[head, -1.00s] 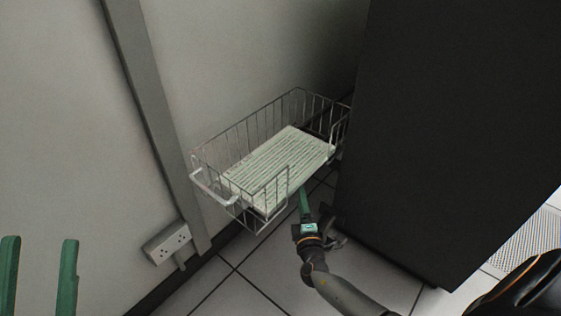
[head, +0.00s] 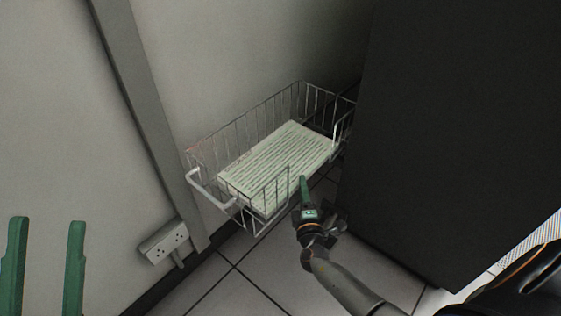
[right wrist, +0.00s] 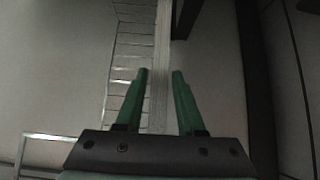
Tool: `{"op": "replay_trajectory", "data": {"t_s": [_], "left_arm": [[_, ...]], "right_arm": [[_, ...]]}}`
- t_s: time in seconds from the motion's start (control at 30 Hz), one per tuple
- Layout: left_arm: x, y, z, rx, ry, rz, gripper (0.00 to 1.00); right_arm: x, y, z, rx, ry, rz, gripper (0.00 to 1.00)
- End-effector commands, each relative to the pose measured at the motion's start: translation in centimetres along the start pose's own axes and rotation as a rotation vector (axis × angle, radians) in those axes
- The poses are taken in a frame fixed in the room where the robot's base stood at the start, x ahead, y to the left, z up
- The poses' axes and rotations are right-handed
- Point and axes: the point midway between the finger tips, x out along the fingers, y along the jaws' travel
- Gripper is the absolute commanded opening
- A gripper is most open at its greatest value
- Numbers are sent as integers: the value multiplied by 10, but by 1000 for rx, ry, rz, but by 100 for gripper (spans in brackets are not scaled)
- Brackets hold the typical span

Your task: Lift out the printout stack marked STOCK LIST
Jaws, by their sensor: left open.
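The printout stack (head: 275,165) is a pale green-white block of lined paper lying in a wire basket (head: 208,200). I cannot read any marking on it. My right gripper (head: 303,180) is at the stack's near right edge, at the open front of the basket. In the right wrist view, its green fingers (right wrist: 160,72) stand apart with the stack's thin edge (right wrist: 161,45) showing between them, with gaps on both sides. My left gripper (head: 46,222) is open and empty at the lower left, far from the basket.
A tall dark cabinet (head: 450,130) stands close on the right of the basket. A wall with a grey vertical post (head: 150,120) and a socket box (head: 164,242) is on the left. Tiled floor (head: 240,285) shows below.

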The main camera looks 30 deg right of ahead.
Motion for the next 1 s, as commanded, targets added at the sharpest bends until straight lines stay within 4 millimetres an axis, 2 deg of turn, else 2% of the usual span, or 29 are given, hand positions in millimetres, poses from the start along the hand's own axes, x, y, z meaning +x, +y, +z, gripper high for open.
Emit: {"op": "replay_trajectory", "data": {"t_s": [0.03, 0.3, 1.0], "left_arm": [[0, 0, 0, 0, 0, 0, 50], [0, 0, 0, 0, 0, 0, 50], [0, 0, 0, 0, -1, 0, 50]], "right_arm": [[0, 0, 0, 0, 0, 0, 31], [0, 0, 0, 0, 0, 0, 1], [0, 0, 0, 0, 0, 0, 0]]}}
